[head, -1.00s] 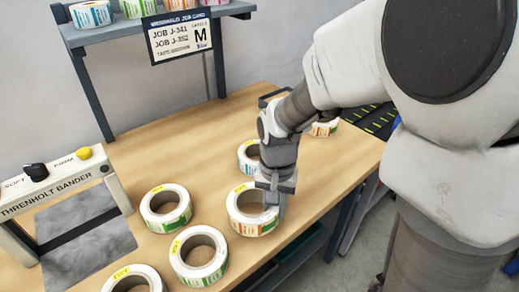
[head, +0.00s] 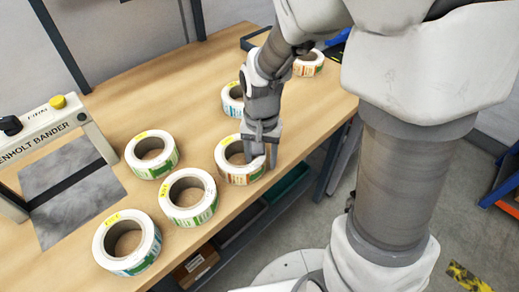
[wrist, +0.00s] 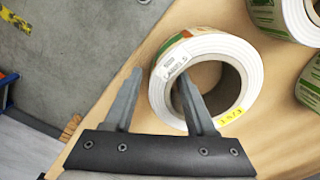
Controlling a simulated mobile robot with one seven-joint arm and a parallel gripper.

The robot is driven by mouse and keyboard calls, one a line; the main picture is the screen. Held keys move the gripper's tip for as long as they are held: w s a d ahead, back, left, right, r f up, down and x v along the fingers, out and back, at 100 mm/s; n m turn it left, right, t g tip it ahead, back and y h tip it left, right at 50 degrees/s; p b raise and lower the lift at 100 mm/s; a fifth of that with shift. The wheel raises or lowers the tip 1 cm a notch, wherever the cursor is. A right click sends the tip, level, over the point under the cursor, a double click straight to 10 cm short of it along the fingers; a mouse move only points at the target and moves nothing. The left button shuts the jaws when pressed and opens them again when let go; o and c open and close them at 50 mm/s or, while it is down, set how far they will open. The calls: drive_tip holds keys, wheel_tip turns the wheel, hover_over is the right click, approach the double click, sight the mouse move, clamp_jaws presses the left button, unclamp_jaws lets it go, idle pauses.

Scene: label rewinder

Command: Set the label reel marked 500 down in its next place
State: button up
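A white label reel (head: 229,168) with a green-and-orange printed side and a yellow tag lies flat near the table's front edge. In the wrist view this reel (wrist: 228,118) carries small print that seems to read 500 LABELS. My gripper (head: 262,160) points down over the reel's right side. In the wrist view my gripper (wrist: 160,80) straddles the reel's wall, one finger at the hole and one outside. The fingers are apart, with a gap between the outer finger and the wall. The hole's floor is partly hidden by a finger.
Several other reels lie on the wooden table (head: 100,110): one behind (head: 232,108), one far right (head: 308,70), and three to the left (head: 150,172), (head: 188,214), (head: 125,262). A bander (head: 55,127) stands at the left. The table's front edge is close to my gripper.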

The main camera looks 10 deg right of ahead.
drive_tip(key=shift+r, duration=0.1)
wheel_tip(320, 180, up, 11)
drive_tip(key=p, duration=0.3)
drive_tip(key=s+d+r+n+t, duration=0.4)
drive_tip(key=s+d+r+t, duration=0.1)
drive_tip(key=s+r, duration=0.5)
drive_tip(key=shift+s+d+r+t, duration=0.15)
drive_tip(key=shift+s+d+t, duration=0.15)
drive_tip(key=shift+s+d, duration=0.2)
